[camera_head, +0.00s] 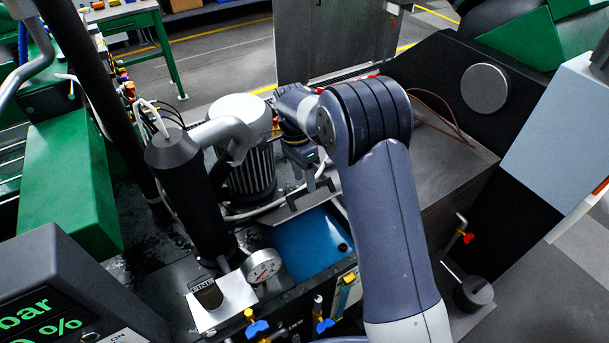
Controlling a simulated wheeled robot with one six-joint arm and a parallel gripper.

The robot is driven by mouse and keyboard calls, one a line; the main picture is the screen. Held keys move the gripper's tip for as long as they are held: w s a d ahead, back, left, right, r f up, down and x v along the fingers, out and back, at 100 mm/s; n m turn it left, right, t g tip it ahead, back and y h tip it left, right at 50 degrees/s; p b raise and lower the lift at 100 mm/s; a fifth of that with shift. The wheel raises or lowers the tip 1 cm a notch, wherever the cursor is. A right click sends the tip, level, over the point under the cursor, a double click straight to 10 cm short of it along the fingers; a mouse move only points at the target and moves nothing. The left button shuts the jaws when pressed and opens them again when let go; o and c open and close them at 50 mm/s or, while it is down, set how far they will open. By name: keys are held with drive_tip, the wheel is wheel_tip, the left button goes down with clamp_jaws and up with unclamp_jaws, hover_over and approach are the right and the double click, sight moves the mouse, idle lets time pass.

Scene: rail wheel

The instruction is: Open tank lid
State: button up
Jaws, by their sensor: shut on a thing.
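The tank lid (292,213) is a dark grey plate, seen at a steep angle in the middle of the head view. A blue surface (305,245) shows in front of it; I cannot tell if this is liquid or a painted panel. My gripper (317,182) comes down from behind my forearm at the lid's right part. Its fingers are shut on the lid's handle, small and partly hidden, so the exact grip is hard to see. My arm covers the area to the right of the lid.
A ribbed motor (248,170) and a black cylinder with a grey pipe (188,195) stand close to the left. A pressure gauge (263,266) and blue-handled valves (257,327) stand in front. A grey metal top (445,160) lies right of my arm.

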drive_tip(key=shift+a+f, duration=0.15)
drive_tip(key=shift+a, duration=0.05)
drive_tip(key=v, duration=1.1)
drive_tip(key=shift+d+b, duration=0.15)
drive_tip(key=shift+b, duration=0.3)
drive_tip(key=shift+c, duration=0.4)
